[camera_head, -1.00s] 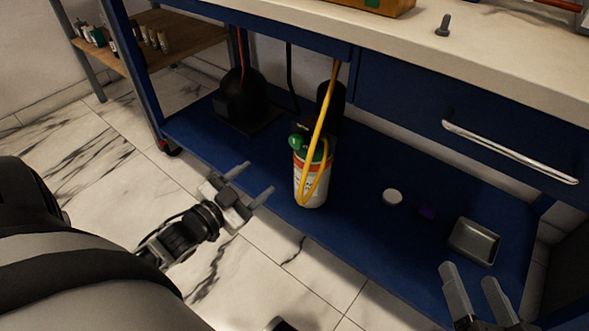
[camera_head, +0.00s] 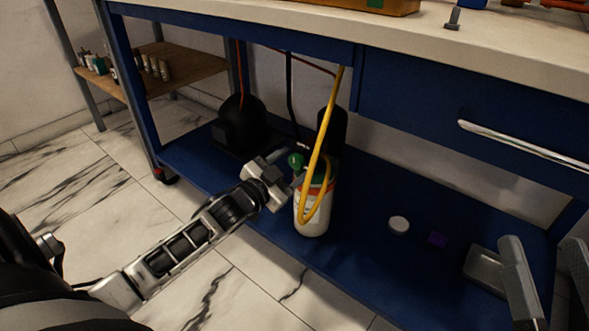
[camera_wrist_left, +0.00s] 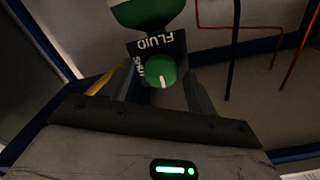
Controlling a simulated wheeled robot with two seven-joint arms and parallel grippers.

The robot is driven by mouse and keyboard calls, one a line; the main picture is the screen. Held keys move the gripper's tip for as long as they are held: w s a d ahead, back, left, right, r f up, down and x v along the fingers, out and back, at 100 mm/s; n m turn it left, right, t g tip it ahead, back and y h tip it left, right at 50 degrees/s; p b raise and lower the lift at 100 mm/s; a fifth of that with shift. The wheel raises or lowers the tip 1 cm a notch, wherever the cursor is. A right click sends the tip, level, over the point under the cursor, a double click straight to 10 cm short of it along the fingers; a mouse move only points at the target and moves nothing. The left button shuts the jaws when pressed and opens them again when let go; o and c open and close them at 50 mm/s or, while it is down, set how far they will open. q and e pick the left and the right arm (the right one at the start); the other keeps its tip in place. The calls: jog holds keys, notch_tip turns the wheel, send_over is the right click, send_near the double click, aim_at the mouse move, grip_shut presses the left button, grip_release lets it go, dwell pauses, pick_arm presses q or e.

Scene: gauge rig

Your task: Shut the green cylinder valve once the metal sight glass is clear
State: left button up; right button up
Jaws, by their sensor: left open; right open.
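The white cylinder (camera_head: 312,215) with an orange band stands on the blue lower shelf, a yellow hose looped in front of it. Its green valve knob (camera_head: 296,160) is at the top. My left gripper (camera_head: 286,168) is open beside the knob. In the left wrist view the green knob (camera_wrist_left: 161,70) with a white mark lies between the open fingers (camera_wrist_left: 163,88), below a plate (camera_wrist_left: 158,45) lettered FLUID and SHUT; I cannot tell whether the fingers touch it. My right gripper (camera_head: 543,255) is open and empty at the lower right. I cannot make out the sight glass.
A black rounded vessel (camera_head: 240,122) stands behind to the left. The bench top (camera_head: 420,40) and drawer (camera_head: 480,125) overhang the shelf.

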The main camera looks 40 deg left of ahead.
pick_arm(q)
jog(key=shift+w, duration=0.75)
pick_arm(e)
jog(key=shift+r+n+t+y, duration=0.3)
jog(key=shift+r+n+y, duration=0.1)
jog(key=shift+r+n, duration=0.2)
pick_arm(q)
jog(key=c, duration=1)
